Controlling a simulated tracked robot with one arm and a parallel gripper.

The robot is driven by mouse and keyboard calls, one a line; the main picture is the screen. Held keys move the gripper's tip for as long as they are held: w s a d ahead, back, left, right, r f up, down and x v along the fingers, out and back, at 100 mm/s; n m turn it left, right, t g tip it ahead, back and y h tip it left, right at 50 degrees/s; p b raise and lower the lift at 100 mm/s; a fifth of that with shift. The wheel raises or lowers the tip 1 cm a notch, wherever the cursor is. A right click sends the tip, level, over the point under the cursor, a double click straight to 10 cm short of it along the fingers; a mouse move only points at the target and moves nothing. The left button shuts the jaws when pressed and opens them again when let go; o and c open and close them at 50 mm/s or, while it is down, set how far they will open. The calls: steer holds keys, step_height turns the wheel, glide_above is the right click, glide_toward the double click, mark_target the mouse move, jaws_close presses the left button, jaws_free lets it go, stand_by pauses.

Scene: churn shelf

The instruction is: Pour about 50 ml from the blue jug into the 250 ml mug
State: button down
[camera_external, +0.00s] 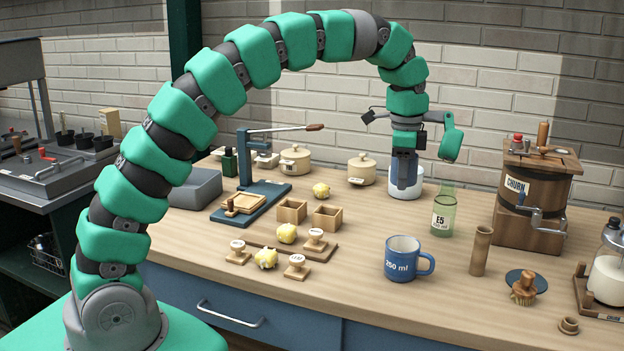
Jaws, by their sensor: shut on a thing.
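The blue 250 ml mug (401,265) stands upright on the bench, front of centre, with its handle to the right. A pale blue and white jug (407,192) is behind it, upright; it is the only thing that fits the blue jug. My gripper (404,178) points down and is shut on the jug, covering much of its near side and top. The liquid inside the jug and the inside of the mug's bottom cannot be seen. I cannot tell whether the jug touches the bench.
A wooden tube (481,251), a brush (524,290) and the churn (535,190) are farther right. Wooden boxes (327,218) and stamps (297,268) lie left of the mug. Bench between jug and mug is clear.

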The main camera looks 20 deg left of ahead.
steer(key=s+d+n+p, duration=0.1)
steer(key=s+d+p, duration=0.3)
steer(key=s, duration=0.9)
steer(key=s+d+n+p, duration=0.25)
steer(key=s+d, duration=0.45)
steer(key=s, duration=0.5)
step_height(320, 180, down, 12)
steer(key=shift+s+a+m, duration=0.2)
steer(key=shift+s+m, duration=0.05)
steer(key=shift+m, duration=0.1)
steer(key=w+a+r+g+h+p, duration=0.1)
steer(key=w+a+r+g+h, duration=0.1)
steer(key=w+r+g, duration=0.3)
steer(key=shift+w+a+g+h, duration=0.4)
steer(key=shift+g+h, duration=0.2)
steer(key=shift+g, duration=0.2)
steer(key=shift+r, duration=0.15)
steer(key=shift+w+a+r+g+p, duration=0.1)
steer(key=shift+w+r+g+p, duration=0.1)
steer(key=shift+g+p, duration=0.15)
steer(key=shift+w+a+r+g+h+p, duration=0.25)
steer(key=shift+r+g+h+p, duration=0.25)
steer(key=shift+g, duration=0.25)
